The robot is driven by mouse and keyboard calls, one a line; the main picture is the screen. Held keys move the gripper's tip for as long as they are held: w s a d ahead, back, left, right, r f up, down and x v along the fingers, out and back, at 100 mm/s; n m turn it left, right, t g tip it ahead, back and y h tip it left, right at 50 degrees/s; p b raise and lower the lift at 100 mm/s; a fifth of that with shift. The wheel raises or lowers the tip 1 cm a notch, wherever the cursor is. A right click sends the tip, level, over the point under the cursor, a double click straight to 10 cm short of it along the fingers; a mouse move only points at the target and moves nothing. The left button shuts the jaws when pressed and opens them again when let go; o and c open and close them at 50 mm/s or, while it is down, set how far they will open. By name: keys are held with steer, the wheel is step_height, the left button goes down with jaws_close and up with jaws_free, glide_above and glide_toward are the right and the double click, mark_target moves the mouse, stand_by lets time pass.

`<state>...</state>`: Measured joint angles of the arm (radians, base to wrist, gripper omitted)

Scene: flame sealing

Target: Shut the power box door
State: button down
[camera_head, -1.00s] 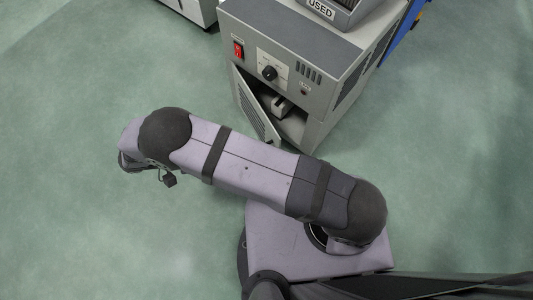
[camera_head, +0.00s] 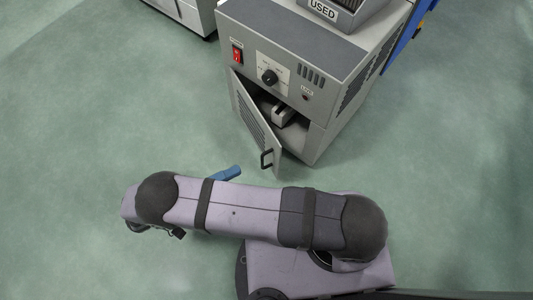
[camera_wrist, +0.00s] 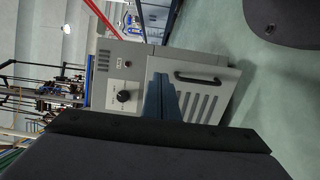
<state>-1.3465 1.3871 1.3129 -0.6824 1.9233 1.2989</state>
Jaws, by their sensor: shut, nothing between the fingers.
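The power box (camera_head: 290,65) is a grey cabinet with a red switch and a black knob on its upper panel. Its vented door (camera_head: 256,125) stands partly open, hinged at the left, with a dark handle (camera_head: 266,159) near its free edge. The open gap shows part of the inside. In the wrist view the door (camera_wrist: 190,92) and its handle (camera_wrist: 201,78) lie ahead, turned sideways. My gripper (camera_head: 237,170) has blue fingers, shut and empty, just below the door's lower end in the head view. The fingers (camera_wrist: 160,84) overlap the door's edge in the wrist view; contact cannot be told.
A tray marked USED (camera_head: 335,12) sits on top of the cabinet. Another grey cabinet (camera_head: 188,12) stands at the upper left.

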mark_target(278, 149)
steer(key=b+x, duration=0.3)
steer(key=x, duration=0.8)
steer(key=shift+w+d, duration=0.1)
steer(key=shift+d, duration=0.05)
steer(key=shift+d+r, duration=0.1)
steer(key=shift+d, duration=0.1)
steer(key=w+d+n+t+y+p, duration=0.1)
steer(key=w+d+t+p, duration=0.1)
steer(key=d, duration=0.5)
steer(key=shift+w+n+p, duration=0.3)
steer(key=shift+w+p, duration=0.45)
steer(key=shift+p, duration=0.35)
steer(key=s+a+p, duration=0.3)
steer(key=s+a, duration=0.6)
steer(key=s, duration=0.1)
steer(key=shift+a, duration=0.35)
